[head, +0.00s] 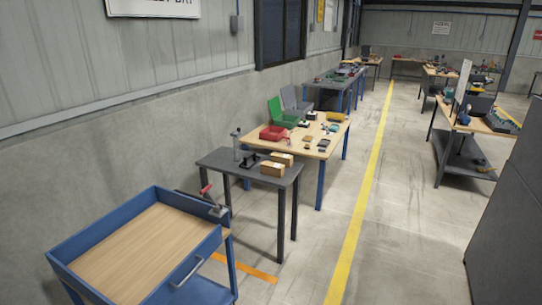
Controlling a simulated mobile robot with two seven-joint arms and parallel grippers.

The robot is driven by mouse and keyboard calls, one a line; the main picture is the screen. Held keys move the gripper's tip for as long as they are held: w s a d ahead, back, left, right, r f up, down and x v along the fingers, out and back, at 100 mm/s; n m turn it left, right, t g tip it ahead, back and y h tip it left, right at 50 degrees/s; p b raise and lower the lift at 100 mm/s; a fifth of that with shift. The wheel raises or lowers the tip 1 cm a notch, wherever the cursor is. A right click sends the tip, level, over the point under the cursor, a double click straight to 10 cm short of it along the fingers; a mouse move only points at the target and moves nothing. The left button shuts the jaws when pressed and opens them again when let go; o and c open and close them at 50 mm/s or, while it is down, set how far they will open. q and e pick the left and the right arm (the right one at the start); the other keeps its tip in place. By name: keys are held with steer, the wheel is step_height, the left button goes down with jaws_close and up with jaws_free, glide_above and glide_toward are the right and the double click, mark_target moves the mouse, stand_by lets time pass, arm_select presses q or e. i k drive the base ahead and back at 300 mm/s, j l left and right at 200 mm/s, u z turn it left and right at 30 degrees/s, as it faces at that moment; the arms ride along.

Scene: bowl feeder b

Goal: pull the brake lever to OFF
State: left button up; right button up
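No brake lever can be made out for certain, and no OFF marking is readable. A small device with a red-tipped handle (206,189) shows at the far right corner of the blue cart. It is too small to tell whether it is the lever. A grey upright fixture (237,145) stands on the dark table behind. Neither of my grippers is in view.
The blue cart (75,272) with a wooden top is at the front left. A dark table (215,156) with boxes (272,168) stands behind it, then a wooden table (325,152) with bins. A large grey block (510,235) edges the right. The middle floor is clear.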

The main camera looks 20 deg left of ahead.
mark_target(206, 189)
steer(key=i+j+u, duration=0.2)
steer(key=i, duration=0.45)
steer(key=i+u, duration=0.2)
steer(key=i, duration=0.45)
steer(key=i+l+u, duration=0.1)
steer(key=i+u, duration=0.15)
steer(key=i, duration=0.4)
steer(key=i+l+u, duration=0.2)
steer(key=i, duration=0.45)
steer(key=u, duration=1.8)
steer(key=k+j+z, duration=0.15)
steer(key=k+z, duration=0.15)
steer(key=z, duration=0.2)
steer(key=k+z, duration=0.65)
steer(key=z, duration=0.3)
